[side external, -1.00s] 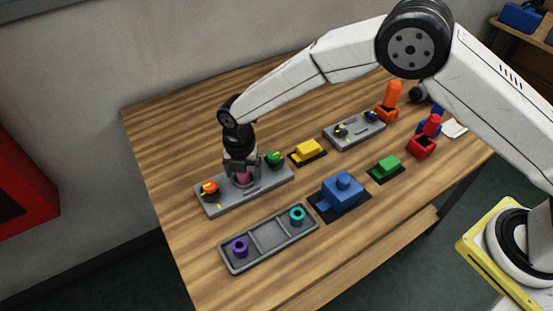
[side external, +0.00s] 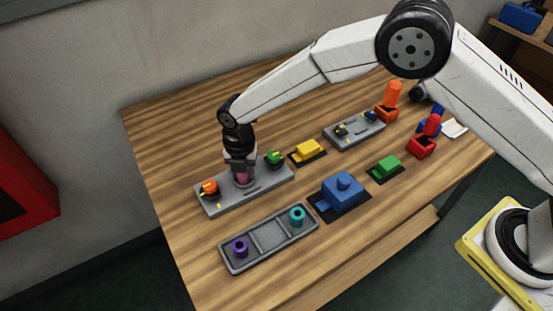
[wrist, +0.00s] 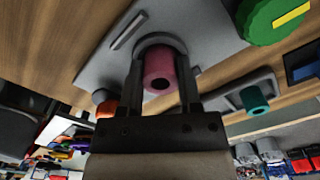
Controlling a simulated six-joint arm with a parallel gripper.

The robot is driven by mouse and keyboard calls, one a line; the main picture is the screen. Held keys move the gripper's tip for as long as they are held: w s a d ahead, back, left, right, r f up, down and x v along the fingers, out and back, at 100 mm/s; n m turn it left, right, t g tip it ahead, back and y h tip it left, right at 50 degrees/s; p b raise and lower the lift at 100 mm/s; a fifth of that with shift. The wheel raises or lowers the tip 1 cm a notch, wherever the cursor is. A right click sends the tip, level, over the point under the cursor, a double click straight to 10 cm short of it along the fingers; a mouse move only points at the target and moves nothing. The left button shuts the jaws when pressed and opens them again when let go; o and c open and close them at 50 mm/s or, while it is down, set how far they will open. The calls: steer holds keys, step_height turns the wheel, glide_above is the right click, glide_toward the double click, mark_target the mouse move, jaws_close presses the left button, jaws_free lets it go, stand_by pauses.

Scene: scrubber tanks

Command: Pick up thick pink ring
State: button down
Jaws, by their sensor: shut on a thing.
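The thick pink ring (wrist: 160,68) is between the two fingers of my gripper (wrist: 162,92) in the wrist view, with its hole facing the camera. In the side view the pink ring (side external: 243,178) shows just under my gripper (side external: 241,165), at the middle of a grey plate (side external: 264,188). My gripper is shut on the ring. A round grey seat shows behind the ring in the wrist view. Whether the ring still touches the seat I cannot tell.
On the same plate stand an orange knob (side external: 209,187) to the left and a green knob (side external: 274,158) to the right. In front lies a grey tray (side external: 268,236) with a purple ring (side external: 240,246) and a teal ring (side external: 297,215). A blue block (side external: 342,193) stands right of it.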

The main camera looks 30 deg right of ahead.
steer(key=shift+r, duration=0.15)
steer(key=shift+r, duration=1.4)
steer(key=s+d+r, duration=0.6)
steer(key=s+r, duration=0.4)
steer(key=s, duration=0.2)
steer(key=shift+s, duration=0.3)
steer(key=shift+r, duration=1.1)
stand_by(0.9)
steer(key=shift+r, duration=2.35)
